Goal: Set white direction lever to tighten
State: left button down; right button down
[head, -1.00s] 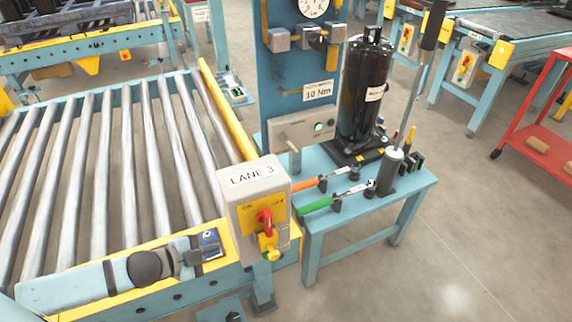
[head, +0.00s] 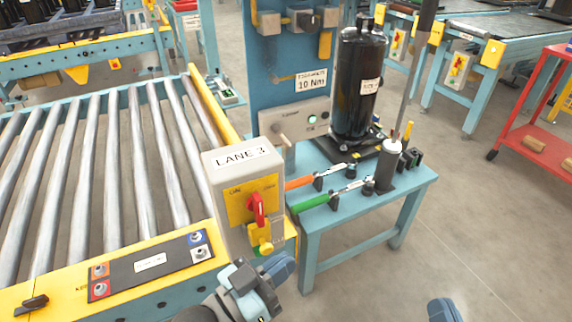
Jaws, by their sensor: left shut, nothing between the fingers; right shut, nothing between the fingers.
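The pale direction lever (head: 281,133) sticks out of the grey control box (head: 305,121) on the blue tool panel, left of a lit green button. The box's small labels are too blurred to read, so I cannot tell its setting. My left gripper (head: 281,269) is shut and empty, low in front of the lane post, below and nearer than the lever. It does not touch the lever. My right gripper (head: 443,310) shows only as a blue tip at the bottom edge; the rest is cut off. It is far from the lever.
The LANE 3 box (head: 230,168) with a red knob (head: 256,209) stands between my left gripper and the lever. Orange (head: 300,183) and green (head: 315,201) handled tools lie on the blue bench (head: 405,187). A black compressor (head: 358,90) stands behind. Floor to the right is open.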

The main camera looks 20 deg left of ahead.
aim_at(276, 130)
jog(key=i+l, duration=0.55)
jog(key=i, duration=0.2)
jog(key=i+l, duration=0.55)
jog(key=i, duration=0.15)
jog(key=i+l, duration=0.55)
jog(key=i, duration=0.2)
jog(key=i+u, duration=0.15)
jog(key=u, duration=1.2)
jog(key=k, duration=0.1)
